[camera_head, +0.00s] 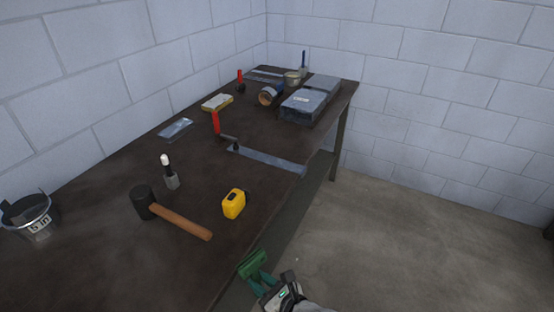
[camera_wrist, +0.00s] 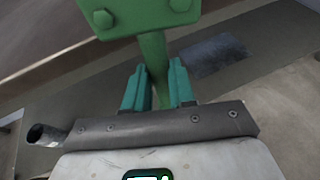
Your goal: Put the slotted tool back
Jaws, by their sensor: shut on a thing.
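The slotted tool (camera_wrist: 140,15) is green, with a wide bolted head and a narrow shank. My gripper (camera_wrist: 158,85) is shut on its shank, between the two teal fingers. In the head view the green tool (camera_head: 251,262) shows at the bottom, by the front edge of the workbench (camera_head: 110,270), with my gripper (camera_head: 270,284) just below it. The slots and the far end of the tool are not clear in either view.
On the workbench are a mallet (camera_head: 180,219), a yellow tape measure (camera_head: 234,204), a metal strip (camera_head: 265,159), a red-handled tool (camera_head: 216,122) and a grey box (camera_head: 303,104). A bucket (camera_head: 30,217) is at the left. Open floor (camera_head: 390,240) lies to the right.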

